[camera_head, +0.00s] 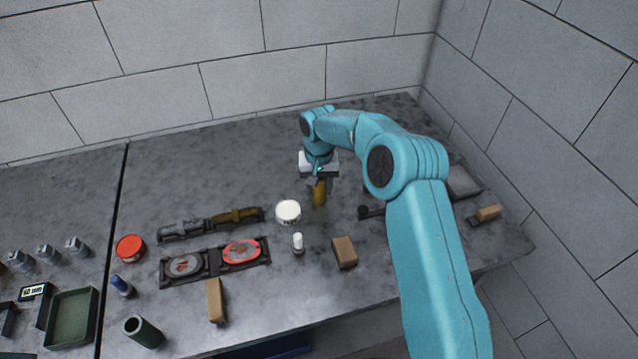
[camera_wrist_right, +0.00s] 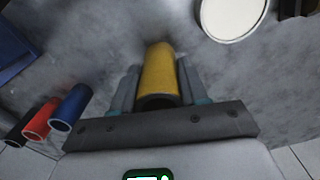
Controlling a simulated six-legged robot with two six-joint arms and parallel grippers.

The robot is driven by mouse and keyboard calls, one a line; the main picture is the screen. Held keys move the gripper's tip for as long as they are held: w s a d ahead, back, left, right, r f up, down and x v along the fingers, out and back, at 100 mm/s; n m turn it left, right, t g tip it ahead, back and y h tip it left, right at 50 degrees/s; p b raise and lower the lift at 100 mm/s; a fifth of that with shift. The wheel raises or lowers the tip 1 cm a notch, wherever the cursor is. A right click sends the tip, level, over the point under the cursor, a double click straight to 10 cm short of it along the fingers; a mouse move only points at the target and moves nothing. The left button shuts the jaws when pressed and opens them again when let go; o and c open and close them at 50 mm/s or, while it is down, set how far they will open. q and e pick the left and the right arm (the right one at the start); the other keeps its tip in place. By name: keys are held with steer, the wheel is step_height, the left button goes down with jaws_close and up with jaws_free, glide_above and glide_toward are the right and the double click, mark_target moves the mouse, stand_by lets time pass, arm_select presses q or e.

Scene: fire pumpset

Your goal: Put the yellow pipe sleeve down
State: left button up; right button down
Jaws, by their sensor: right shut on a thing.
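The yellow pipe sleeve (camera_head: 320,192) is upright under my right gripper (camera_head: 319,180) in the head view, at the back middle of the grey workbench (camera_head: 200,170). In the right wrist view the yellow sleeve (camera_wrist_right: 160,75) sits between the two fingers of my right gripper (camera_wrist_right: 158,90), which is shut on it. The sleeve's lower end is close to the bench top; I cannot tell whether it touches. My left gripper is not in view.
A white round lid (camera_head: 288,211) lies just left of the sleeve. A small white bottle (camera_head: 298,243) and a brown block (camera_head: 344,252) stand in front. Red and blue tubes (camera_wrist_right: 70,106) show in the right wrist view. Bare bench lies behind and left.

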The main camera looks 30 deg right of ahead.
steer(key=shift+r, duration=0.1)
steer(key=shift+f, duration=0.25)
steer(key=c, duration=0.6)
jaws_free()
